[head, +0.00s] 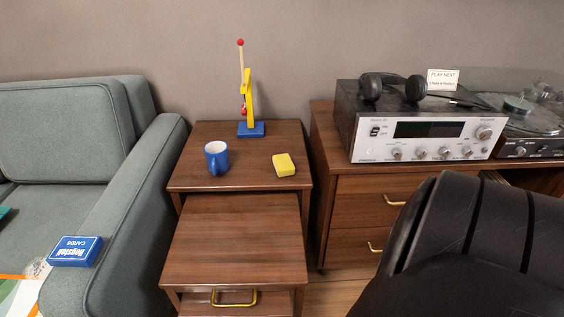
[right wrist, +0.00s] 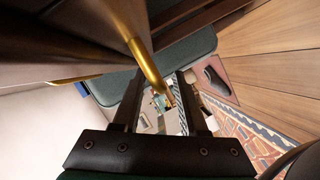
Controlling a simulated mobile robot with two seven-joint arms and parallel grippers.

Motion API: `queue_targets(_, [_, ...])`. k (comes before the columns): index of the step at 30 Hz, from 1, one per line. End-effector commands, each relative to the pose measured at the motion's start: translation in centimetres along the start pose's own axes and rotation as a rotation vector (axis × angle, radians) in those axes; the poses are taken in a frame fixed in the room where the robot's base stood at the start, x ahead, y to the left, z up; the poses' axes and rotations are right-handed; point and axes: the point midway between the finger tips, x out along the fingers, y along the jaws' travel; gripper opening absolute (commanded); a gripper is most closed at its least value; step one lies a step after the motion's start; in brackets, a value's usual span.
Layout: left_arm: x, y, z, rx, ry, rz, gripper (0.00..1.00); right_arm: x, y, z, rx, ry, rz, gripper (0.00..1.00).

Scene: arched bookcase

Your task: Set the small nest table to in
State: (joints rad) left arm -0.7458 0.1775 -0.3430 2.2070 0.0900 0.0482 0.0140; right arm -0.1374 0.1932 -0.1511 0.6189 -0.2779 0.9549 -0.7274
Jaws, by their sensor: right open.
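The small nest table (head: 236,240) has a brown wood top and stands pulled out in front of the larger nest table (head: 232,167), its back edge at the larger table's front. A brass handle (head: 233,298) is on its front, low in the head view. In the right wrist view, a brass handle (right wrist: 150,72) runs down close to my right gripper (right wrist: 160,108). The gripper's two dark fingers are apart, with the handle's lower end appearing between them. Contact cannot be told. Neither gripper shows in the head view.
A blue mug (head: 217,157), a yellow block (head: 284,165) and a blue-based toy (head: 250,129) are on the larger table. A green sofa (head: 132,185) stands left, a drawer cabinet (head: 362,200) with a stereo receiver (head: 425,135) right. A dark shape covers the lower right.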

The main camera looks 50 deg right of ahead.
Motion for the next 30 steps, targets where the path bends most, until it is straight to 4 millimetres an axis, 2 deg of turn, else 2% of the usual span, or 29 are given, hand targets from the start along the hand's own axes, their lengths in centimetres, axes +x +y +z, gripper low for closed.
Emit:
queue_targets(11, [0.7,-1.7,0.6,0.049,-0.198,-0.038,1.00,-5.0,0.1,0.0,-0.001,-0.004,-0.003,0.42])
queue_targets(24, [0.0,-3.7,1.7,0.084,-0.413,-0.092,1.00,-13.3,0.0,0.0,0.000,-0.004,-0.002,0.42])
queue_targets(30, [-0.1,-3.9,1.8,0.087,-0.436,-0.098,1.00,-14.8,0.0,0.1,-0.001,-0.003,-0.001,0.42])
